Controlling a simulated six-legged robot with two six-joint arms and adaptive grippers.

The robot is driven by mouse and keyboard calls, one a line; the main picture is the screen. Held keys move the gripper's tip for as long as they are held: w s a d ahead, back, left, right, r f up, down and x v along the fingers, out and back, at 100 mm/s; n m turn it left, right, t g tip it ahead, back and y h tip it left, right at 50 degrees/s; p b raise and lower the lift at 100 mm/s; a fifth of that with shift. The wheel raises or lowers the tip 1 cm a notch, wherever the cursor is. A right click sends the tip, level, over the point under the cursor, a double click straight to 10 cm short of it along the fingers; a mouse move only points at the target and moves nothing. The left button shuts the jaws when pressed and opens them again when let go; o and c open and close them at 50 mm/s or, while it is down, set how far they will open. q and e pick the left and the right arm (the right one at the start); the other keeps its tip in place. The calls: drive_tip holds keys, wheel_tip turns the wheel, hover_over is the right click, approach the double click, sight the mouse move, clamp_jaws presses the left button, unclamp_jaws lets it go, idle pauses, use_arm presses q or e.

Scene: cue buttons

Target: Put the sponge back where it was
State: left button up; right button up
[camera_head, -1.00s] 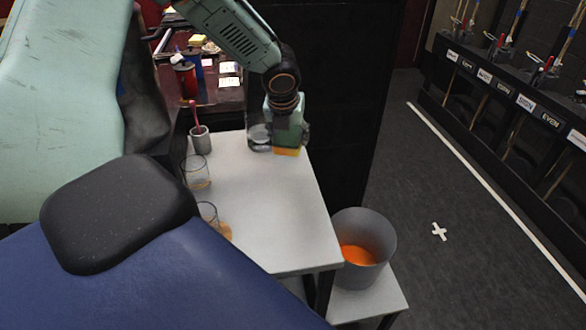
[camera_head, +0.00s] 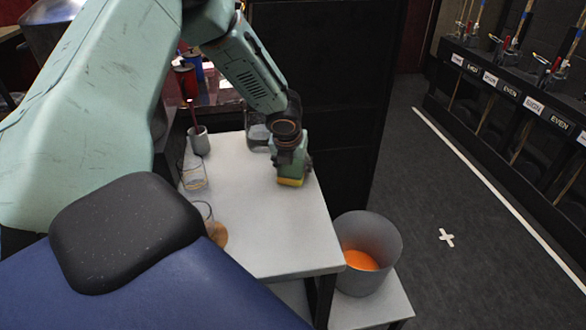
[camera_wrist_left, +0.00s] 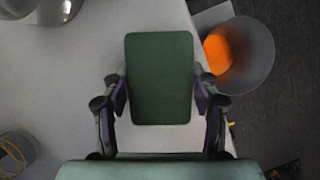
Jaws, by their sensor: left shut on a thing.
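The sponge (camera_head: 290,182) shows a yellow underside in the head view. Its dark green top (camera_wrist_left: 160,78) faces me in the left wrist view. My left gripper (camera_head: 291,172) points down and is shut on it, with one finger on each long side. The sponge is over the right far part of the pale table (camera_head: 265,235). I cannot tell whether it touches the tabletop. My right gripper is not in view.
A glass container (camera_head: 257,137) stands at the table's far edge. A grey cup (camera_head: 199,141) with a red stick, a glass (camera_head: 193,177) and another glass by a brown disc (camera_head: 219,236) line the left side. A grey bucket (camera_head: 372,235), orange inside, stands lower right. The table's middle is clear.

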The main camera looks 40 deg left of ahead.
use_arm(q)
drive_tip(key=shift+s+a+r, duration=0.15)
drive_tip(key=shift+s+a, duration=0.05)
drive_tip(key=shift+s, duration=0.1)
drive_tip(key=shift+s+a, duration=0.1)
drive_tip(key=o, duration=0.7)
drive_tip(key=shift+f, duration=0.2)
drive_tip(key=o, duration=0.4)
drive_tip(key=shift+w+d, duration=0.25)
drive_tip(key=shift+w, duration=0.1)
drive_tip(key=shift+s+a, duration=0.2)
drive_tip(key=shift+s, duration=0.1)
drive_tip(key=shift+w+d+r, duration=0.1)
drive_tip(key=shift+r, duration=0.35)
drive_tip(key=p+v, duration=0.3)
drive_tip(key=v, duration=0.8)
drive_tip(key=shift+r, duration=0.25)
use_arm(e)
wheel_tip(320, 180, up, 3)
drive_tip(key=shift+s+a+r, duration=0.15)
